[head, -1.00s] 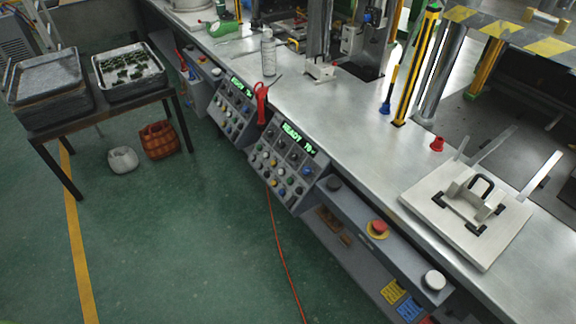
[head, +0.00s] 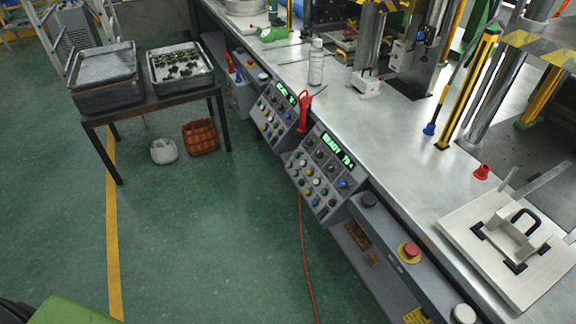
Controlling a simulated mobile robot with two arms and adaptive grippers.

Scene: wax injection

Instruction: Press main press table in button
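The long metal press table (head: 405,140) runs diagonally from the top middle to the lower right in the head view. Two control panels hang on its front: the nearer panel (head: 327,172) shows a green "READY" display and several coloured buttons, the farther panel (head: 276,112) a similar display. A red emergency button (head: 410,250) on a yellow ring sits on the front ledge. A black button (head: 369,199) lies left of it and a white button (head: 463,313) right of it. I cannot read which one is the table-in button. Neither gripper shows.
A white mould plate (head: 515,245) lies on the press table. An orange cable (head: 305,255) crosses the green floor, which is otherwise open (head: 200,240).

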